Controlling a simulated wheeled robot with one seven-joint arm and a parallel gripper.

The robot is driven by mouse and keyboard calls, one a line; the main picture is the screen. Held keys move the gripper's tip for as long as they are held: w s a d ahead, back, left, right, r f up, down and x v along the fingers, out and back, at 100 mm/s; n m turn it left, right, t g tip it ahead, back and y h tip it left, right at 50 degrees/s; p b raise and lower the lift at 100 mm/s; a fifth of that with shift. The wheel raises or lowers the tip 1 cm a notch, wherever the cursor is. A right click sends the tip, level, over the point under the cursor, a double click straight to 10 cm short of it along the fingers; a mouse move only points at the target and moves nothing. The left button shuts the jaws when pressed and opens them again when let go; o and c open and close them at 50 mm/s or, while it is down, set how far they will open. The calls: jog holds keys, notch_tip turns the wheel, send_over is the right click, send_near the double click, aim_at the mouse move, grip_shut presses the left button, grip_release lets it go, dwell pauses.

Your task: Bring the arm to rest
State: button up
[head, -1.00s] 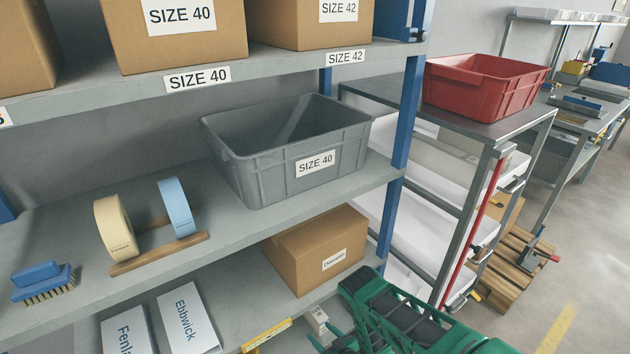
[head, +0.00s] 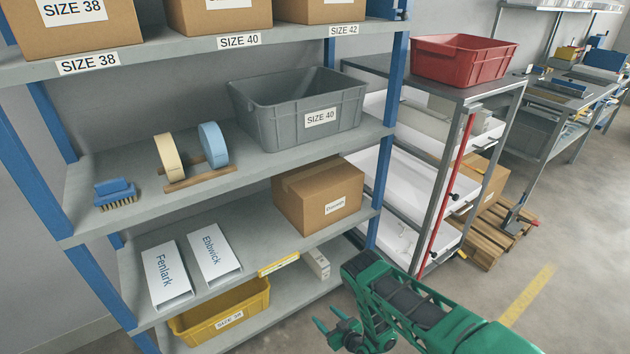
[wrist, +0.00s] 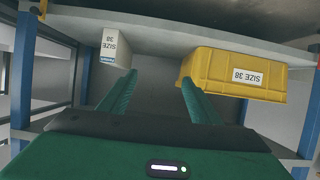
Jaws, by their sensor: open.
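My green arm reaches in from the lower right of the head view. My gripper (head: 328,331) is low in front of the shelf rack, right of the yellow bin (head: 222,316). In the wrist view my gripper (wrist: 160,88) shows two green fingers spread apart with nothing between them. The yellow bin, labelled SIZE 38, also shows in the wrist view (wrist: 262,62), beyond the right finger. A small white box (wrist: 115,48), also labelled SIZE 38, is beyond the left finger.
Above are a grey SIZE 40 bin (head: 300,115), a cardboard box (head: 318,196), two tape rolls (head: 190,152) and a brush (head: 116,193). A blue rack post (head: 391,90) stands near the arm. A cart with a red bin (head: 463,60) is to the right. Open floor lies at lower right.

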jog(key=w+d+r+g+h, duration=0.1)
jog(key=w+d+r, duration=0.2)
jog(key=w+r, duration=0.65)
jog(key=w+d+r+g+h, duration=0.1)
jog(key=w+d+r, duration=0.2)
jog(key=w+r, duration=0.7)
jog(key=s+d+r+m+g+h, duration=0.1)
jog(key=s+d+r+m+h, duration=0.15)
jog(key=d+r, duration=0.8)
jog(key=s+d+r+m+g+h, duration=0.15)
jog(key=s+d+r, duration=0.35)
jog(key=r, duration=1)
jog(key=s+d+r+m+g+h, duration=0.1)
jog(key=s+d+r+m+g, duration=0.1)
jog(key=s+d+r, duration=0.65)
jog(key=s+d+r+m+g+h, duration=0.1)
jog(key=s+d+r+m+g, duration=0.1)
jog(key=s+d+r, duration=0.65)
jog(key=s+a+r+m+g, duration=0.1)
jog(key=s+r+m, duration=0.1)
jog(key=s, duration=1.3)
jog(key=s+a+r+m+g, duration=0.1)
jog(key=s+r+m, duration=0.2)
jog(key=s, duration=1.3)
jog(key=shift+s+r+g+y, duration=0.2)
jog(key=shift+r+g+y, duration=0.2)
jog(key=shift+r, duration=0.15)
